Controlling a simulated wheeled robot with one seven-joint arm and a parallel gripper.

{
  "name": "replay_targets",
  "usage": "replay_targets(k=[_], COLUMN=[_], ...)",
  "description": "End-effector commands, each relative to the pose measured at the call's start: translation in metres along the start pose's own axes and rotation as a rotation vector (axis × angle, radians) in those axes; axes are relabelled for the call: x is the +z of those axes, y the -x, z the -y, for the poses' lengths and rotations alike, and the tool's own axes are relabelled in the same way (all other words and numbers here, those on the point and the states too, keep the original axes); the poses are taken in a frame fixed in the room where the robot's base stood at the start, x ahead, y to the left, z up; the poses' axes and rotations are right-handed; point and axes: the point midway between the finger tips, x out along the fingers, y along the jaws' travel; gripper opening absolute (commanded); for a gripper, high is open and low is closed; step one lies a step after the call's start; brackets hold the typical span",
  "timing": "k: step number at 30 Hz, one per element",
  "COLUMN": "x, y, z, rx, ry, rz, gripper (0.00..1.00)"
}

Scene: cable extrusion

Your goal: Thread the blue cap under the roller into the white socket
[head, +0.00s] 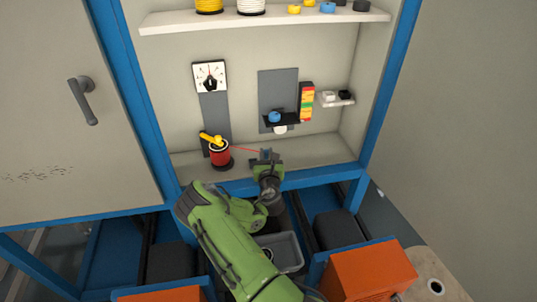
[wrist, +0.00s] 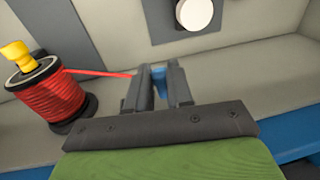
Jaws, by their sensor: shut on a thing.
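My gripper (head: 266,156) is at the front of the cabinet's lower shelf, right of the red cable spool (head: 221,156). In the wrist view its fingers (wrist: 158,75) are shut on the blue cap (wrist: 159,88), which is partly hidden between them. The red cable (wrist: 98,73) runs from the spool to the fingers. The blue roller (head: 274,117) sits on a black bracket (head: 289,119) on the back panel, above my gripper. The white socket (head: 280,129) is just below the bracket. It shows as a white disc (wrist: 198,14) in the wrist view, apart from the cap.
A yellow handle (head: 210,138) tops the spool, with a dial (head: 210,76) above it. A coloured block stack (head: 306,102) and a small side ledge (head: 335,101) are right of the roller. The lower shelf (head: 322,152) is clear on the right.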

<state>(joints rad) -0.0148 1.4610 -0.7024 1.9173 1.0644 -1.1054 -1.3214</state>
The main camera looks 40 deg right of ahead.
Motion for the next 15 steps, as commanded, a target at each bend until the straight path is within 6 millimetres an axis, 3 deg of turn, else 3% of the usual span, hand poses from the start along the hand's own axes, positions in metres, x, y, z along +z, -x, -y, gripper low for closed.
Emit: replay_targets(k=[15], x=[0.001], y=[-0.009], z=[0.073], rx=[-0.004], ry=[0.001], rz=[0.000], gripper=[0.00])
